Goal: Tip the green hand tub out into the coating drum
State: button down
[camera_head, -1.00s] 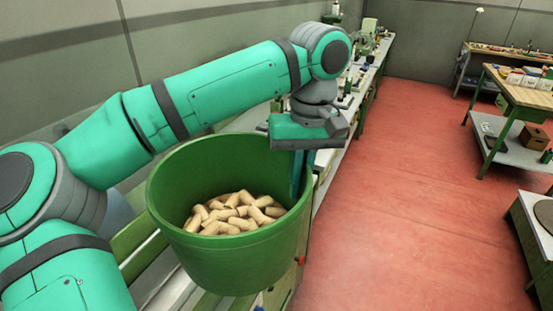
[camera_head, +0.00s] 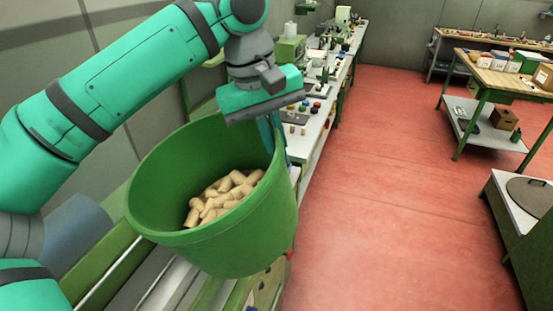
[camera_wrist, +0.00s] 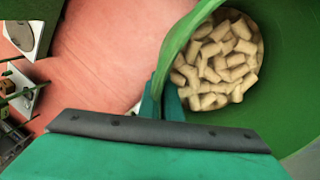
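The green hand tub (camera_head: 215,243) hangs in the air in the head view, tilted a little, with cork stoppers (camera_head: 222,196) heaped in its bottom. My gripper (camera_head: 272,138) is shut on the tub's right rim, one finger inside the wall. In the wrist view the tub (camera_wrist: 290,110) fills the right side, with the corks (camera_wrist: 218,62) inside, and my fingers (camera_wrist: 163,105) straddle its rim. I cannot identify the coating drum for certain in either view.
A long bench (camera_head: 325,110) with small items runs along the wall behind the tub. A cabinet with a round grey lid (camera_head: 532,197) stands at the right. A wooden-topped table (camera_head: 505,80) stands at the back right. The red floor (camera_head: 390,180) between is clear.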

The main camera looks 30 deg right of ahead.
jog(key=shift+r, duration=0.4)
jog(key=shift+w+a+r+g+h, duration=0.85)
jog(key=shift+a+h, duration=1.9)
jog(key=shift+a, duration=1.5)
jog(key=shift+w+a+r+g+h, duration=0.4)
jog(key=shift+w+a+r+h, duration=0.75)
jog(key=shift+a+h, duration=2.35)
jog(key=shift+w+a+r+g+h, duration=0.85)
jog(key=shift+a+h, duration=1.1)
jog(key=shift+a, duration=3.1)
jog(key=shift+h, duration=0.9)
jog(key=shift+w+a+r, duration=0.15)
jog(key=shift+w+a, duration=0.1)
jog(key=shift+a, duration=0.45)
jog(key=shift+w+a+r, duration=0.15)
jog(key=shift+w+a, duration=0.05)
jog(key=shift+a, duration=0.5)
jog(key=shift+w+a+r, duration=0.15)
jog(key=shift+w+a, duration=0.1)
jog(key=shift+a, duration=0.45)
